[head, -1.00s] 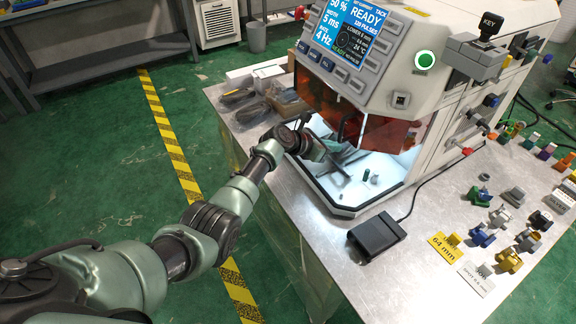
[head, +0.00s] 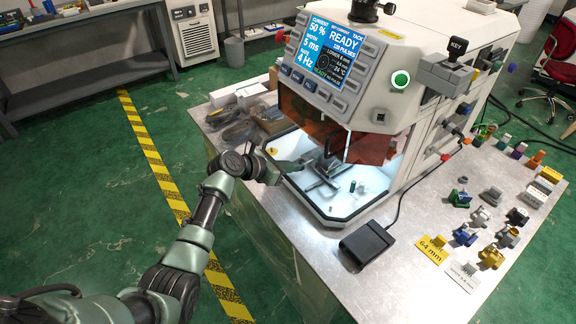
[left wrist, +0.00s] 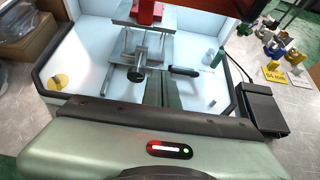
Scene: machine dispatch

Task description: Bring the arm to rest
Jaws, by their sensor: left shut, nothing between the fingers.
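My left arm reaches in from the lower left in the head view, and its shut, empty left gripper (head: 294,165) is at the open left front of the white machine's (head: 400,85) lit chamber. In the left wrist view the narrow green fingers (left wrist: 163,92) lie together, pointing into the chamber. A metal fixture (head: 322,178) with a dark-knobbed screw (left wrist: 136,73) stands on the chamber floor ahead of them. A small green cylinder (left wrist: 217,58) stands to its right. Whether the fingertips touch anything is unclear. My right gripper is out of view.
The machine's screen (head: 334,50) reads READY. An orange shield (head: 375,147) hangs over part of the chamber opening. A black pedal-like box (head: 366,243) and several small coloured parts (head: 465,235) are on the metal table (head: 400,285). The green floor (head: 90,190) left of the table is open.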

